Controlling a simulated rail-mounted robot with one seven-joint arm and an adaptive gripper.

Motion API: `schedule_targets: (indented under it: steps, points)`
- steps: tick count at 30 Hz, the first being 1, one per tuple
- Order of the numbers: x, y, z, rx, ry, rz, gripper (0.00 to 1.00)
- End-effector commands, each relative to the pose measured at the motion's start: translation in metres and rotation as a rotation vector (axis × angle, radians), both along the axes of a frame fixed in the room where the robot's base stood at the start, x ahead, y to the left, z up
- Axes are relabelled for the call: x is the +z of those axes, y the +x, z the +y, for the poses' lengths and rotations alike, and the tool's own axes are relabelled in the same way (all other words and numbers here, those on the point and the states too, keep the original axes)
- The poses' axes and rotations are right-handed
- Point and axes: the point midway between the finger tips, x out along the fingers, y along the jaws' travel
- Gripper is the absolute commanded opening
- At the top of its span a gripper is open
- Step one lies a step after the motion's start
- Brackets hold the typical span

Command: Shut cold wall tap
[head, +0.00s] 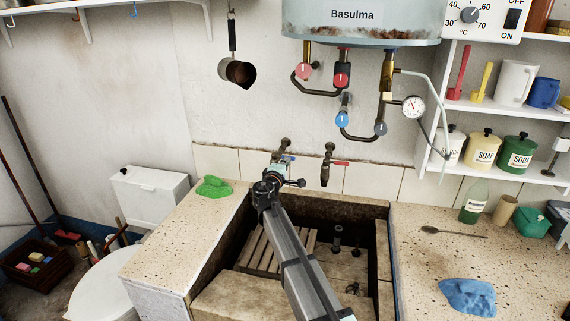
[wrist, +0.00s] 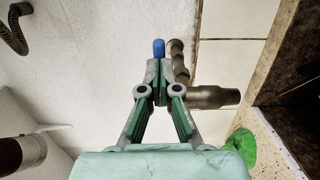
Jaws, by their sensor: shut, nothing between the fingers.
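The cold wall tap (head: 285,143) is a brown metal tap on the wall above the left part of the stone trough. My arm and gripper (head: 280,161) hide much of it in the head view. In the wrist view its blue handle (wrist: 158,47) shows just past the fingertips, and its dark body (wrist: 178,66) and spout (wrist: 215,97) lie to their right. My gripper (wrist: 159,78) is shut and empty, with its tips close to the blue handle. I cannot tell whether they touch it.
A second wall tap (head: 327,166) with a red lever (head: 341,163) stands to the right. The trough (head: 379,255) lies below. A green cloth (head: 214,187) lies on the left ledge, and it also shows in the wrist view (wrist: 241,147). Boiler pipes and valves (head: 342,119) hang above.

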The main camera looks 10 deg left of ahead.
Motion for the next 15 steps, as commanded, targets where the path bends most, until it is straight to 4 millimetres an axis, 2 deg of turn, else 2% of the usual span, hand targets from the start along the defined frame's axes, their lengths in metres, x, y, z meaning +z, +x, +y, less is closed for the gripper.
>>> schedule_targets:
  steps: [5, 15]
  points:
    - [-0.001, 0.000, 0.000, 0.000, 0.000, 0.000, 0.00]
    - [-0.002, 0.015, -0.006, -0.001, 0.000, 0.000, 0.00]
